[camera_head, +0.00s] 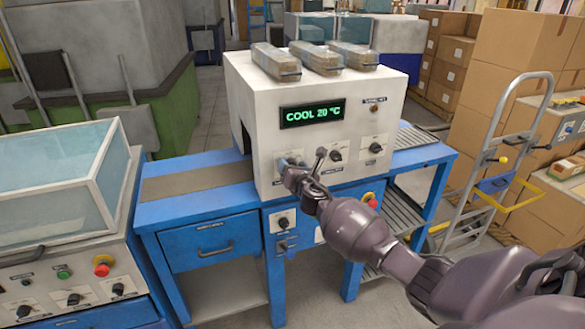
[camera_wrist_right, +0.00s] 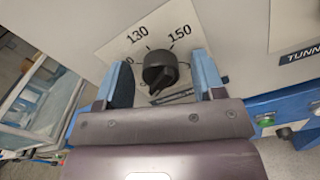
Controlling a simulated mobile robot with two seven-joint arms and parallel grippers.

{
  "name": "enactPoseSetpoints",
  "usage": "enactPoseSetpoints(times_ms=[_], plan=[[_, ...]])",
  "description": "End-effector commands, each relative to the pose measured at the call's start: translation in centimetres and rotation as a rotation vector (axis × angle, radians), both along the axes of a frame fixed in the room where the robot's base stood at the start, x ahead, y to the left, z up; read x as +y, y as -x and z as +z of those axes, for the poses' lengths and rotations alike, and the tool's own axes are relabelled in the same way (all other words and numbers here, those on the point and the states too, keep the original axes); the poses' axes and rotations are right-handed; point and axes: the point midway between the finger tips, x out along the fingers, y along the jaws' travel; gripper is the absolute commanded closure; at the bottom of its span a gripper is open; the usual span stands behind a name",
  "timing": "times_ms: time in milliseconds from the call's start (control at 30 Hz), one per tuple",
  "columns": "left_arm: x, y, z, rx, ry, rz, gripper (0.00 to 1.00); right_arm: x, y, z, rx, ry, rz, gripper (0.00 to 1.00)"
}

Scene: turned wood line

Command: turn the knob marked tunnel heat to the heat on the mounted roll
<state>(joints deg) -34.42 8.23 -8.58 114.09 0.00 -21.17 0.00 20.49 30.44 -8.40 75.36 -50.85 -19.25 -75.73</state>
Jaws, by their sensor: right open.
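The heat machine (camera_head: 250,120) is a white box on a blue bench, with a green display (camera_head: 312,113) reading "COOL 20 °C". In the right wrist view a black knob (camera_wrist_right: 160,69) sits on a white dial plate; 130 and 150 are readable. A label starting "TUNN" (camera_wrist_right: 301,56) shows at the right edge. My right gripper (camera_head: 305,172) is at the lower left of the machine's front; in the wrist view its open blue fingers (camera_wrist_right: 161,82) stand either side of the knob. Touch cannot be told. I cannot pick out the mounted roll. My left gripper is out of view.
Two other black knobs, a middle one (camera_head: 336,155) and a right one (camera_head: 376,148), are on the same front. Several wrapped packs (camera_head: 318,59) lie on top. A red button (camera_head: 369,198) is below. A hand truck (camera_head: 500,150) and cartons stand at right.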

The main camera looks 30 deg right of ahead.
Motion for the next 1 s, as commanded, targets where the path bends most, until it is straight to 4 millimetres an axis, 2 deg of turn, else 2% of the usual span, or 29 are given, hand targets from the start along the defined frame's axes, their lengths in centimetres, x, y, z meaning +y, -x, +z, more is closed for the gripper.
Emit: enactPoseSetpoints(times_ms=[67,300,400,733,1000], plan=[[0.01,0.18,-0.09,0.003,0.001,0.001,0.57,0.01,0.01,0.00,0.000,0.000,0.000,0.39],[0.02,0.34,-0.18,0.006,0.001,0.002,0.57,0.00,0.02,0.00,0.000,0.000,0.000,0.76],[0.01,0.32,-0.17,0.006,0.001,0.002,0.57,0.01,0.03,0.00,0.000,0.000,0.000,0.86],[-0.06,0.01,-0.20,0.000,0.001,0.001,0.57,-0.01,0.03,-0.07,-0.013,-0.057,-0.001,0.86],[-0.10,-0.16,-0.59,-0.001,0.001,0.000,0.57,-0.05,0.05,-0.16,-0.057,-0.239,-0.001,0.86]])
